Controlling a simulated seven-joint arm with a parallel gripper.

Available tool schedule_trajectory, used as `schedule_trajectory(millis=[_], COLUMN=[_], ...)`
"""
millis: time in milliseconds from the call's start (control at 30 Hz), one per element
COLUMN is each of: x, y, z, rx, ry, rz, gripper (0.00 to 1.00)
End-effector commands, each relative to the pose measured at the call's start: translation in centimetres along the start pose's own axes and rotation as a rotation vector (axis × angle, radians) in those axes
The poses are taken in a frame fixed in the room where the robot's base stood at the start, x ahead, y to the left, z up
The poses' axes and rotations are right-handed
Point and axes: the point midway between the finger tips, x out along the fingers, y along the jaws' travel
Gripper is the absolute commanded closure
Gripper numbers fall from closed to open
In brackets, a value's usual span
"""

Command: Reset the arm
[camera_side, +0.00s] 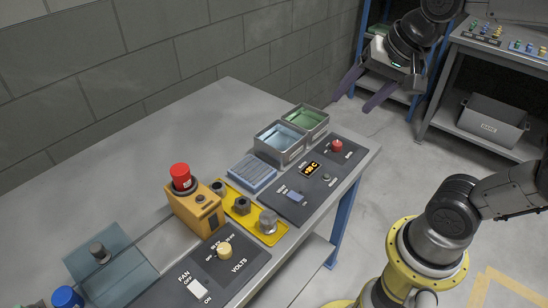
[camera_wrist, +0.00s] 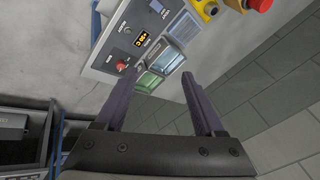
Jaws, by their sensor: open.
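My gripper (camera_side: 362,95) is open and empty, with its two dark fingers spread apart. In the side view it hangs high near the far right corner of the workbench (camera_side: 125,150), apart from everything on it. In the wrist view the gripper (camera_wrist: 160,90) shows its two fingers reaching up from the bottom, with nothing between them. Beyond the fingertips lie the green tray (camera_wrist: 149,80) and the blue tray (camera_wrist: 169,60); they also show in the side view as a green tray (camera_side: 309,122) and a blue tray (camera_side: 281,141).
A control panel (camera_side: 311,178) with a red knob sits by the bench's right edge. A yellow plate (camera_side: 247,213) and an orange box (camera_side: 194,208) with a red button stand mid-bench. A grey shelf unit with a bin (camera_side: 492,119) stands at right. The bench's back left is clear.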

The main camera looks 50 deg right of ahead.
Motion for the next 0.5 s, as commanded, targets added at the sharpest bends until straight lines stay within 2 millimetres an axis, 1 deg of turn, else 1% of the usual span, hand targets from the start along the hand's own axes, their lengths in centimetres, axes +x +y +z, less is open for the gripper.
schedule_trajectory(millis=[33, 100, 200, 333, 400, 500], x=[-0.8, -1.1, -0.9, 0.1, 0.3, 0.3], y=[1.0, 2.3, 4.2, 5.8, 6.0, 5.9], z=[1.8, 3.7, 5.5, 6.7, 6.8, 6.8], rx=[-0.136, -0.324, -0.557, -0.775, -0.857, -0.926], ry=[0.007, 0.012, 0.015, -0.006, -0.011, -0.009], rz=[-0.031, -0.055, -0.064, -0.044, -0.04, -0.04], gripper=[0.29, 0.29, 0.29, 0.29, 0.29, 0.29])
